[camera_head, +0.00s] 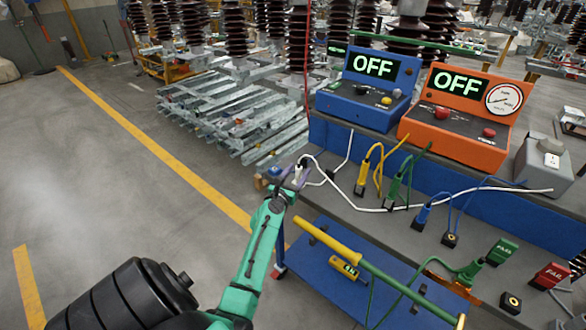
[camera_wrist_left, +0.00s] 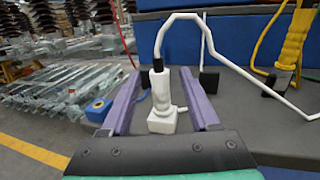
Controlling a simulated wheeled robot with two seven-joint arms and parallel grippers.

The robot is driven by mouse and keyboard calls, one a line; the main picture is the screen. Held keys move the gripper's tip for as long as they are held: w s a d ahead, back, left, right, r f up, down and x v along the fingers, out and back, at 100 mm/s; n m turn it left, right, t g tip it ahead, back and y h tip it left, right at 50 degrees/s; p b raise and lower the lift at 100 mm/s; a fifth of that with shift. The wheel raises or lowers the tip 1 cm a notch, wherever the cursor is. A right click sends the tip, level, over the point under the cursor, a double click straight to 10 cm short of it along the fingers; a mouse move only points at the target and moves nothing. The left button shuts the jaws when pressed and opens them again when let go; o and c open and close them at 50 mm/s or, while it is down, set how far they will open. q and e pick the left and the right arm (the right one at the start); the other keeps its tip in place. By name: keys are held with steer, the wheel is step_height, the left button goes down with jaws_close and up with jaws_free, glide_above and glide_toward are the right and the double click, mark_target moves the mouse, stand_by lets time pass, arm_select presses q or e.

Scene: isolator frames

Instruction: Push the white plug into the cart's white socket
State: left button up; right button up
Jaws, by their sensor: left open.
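The white plug (camera_head: 299,171) stands near the left edge of the cart's grey top. In the left wrist view, the plug (camera_wrist_left: 160,86) sits between the two purple fingers of my left gripper (camera_wrist_left: 164,92). The fingers are open, with a gap on each side of the plug. In the head view my left gripper (camera_head: 297,177) reaches the cart's edge and partly hides the plug. A white cable (camera_head: 345,203) runs from the plug across the top. A small white socket (camera_head: 552,160) shows on a grey box at the cart's right. My right gripper is out of view.
A blue box (camera_head: 367,108) and an orange box (camera_head: 440,143), both reading OFF, stand at the back of the cart. Yellow (camera_head: 363,172), green (camera_head: 394,185) and blue (camera_head: 424,213) clamps with cables crowd the top. A yellow and green pole (camera_head: 385,280) crosses the lower shelf.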

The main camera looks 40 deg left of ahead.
arm_select(q)
steer(key=b+v, duration=0.1)
steer(key=v, duration=1.3)
steer(key=shift+s+b, duration=0.15)
steer(key=shift+b, duration=0.2)
steer(key=shift+f, duration=0.25)
steer(key=s+d+f+m+g+h, duration=0.25)
steer(key=d+f+m, duration=0.35)
steer(key=f, duration=0.5)
steer(key=s+d+f+m+g+h, duration=0.1)
steer(key=s+d+f+m+g, duration=0.2)
steer(key=f+m, duration=0.65)
steer(key=s+d+f+m+g+h, duration=0.25)
steer(key=d+f+m, duration=0.3)
steer(key=f, duration=0.75)
steer(key=s+f+m+g, duration=0.4)
steer(key=s+f+m, duration=0.2)
steer(key=s+m, duration=0.4)
steer(key=s+f+m+g+y, duration=0.1)
steer(key=s+f+m+g, duration=0.3)
steer(key=s+f+m, duration=0.3)
steer(key=s+m, duration=0.3)
steer(key=s, duration=0.3)
steer(key=shift+s+a+m, duration=0.35)
steer(key=shift+m, duration=0.05)
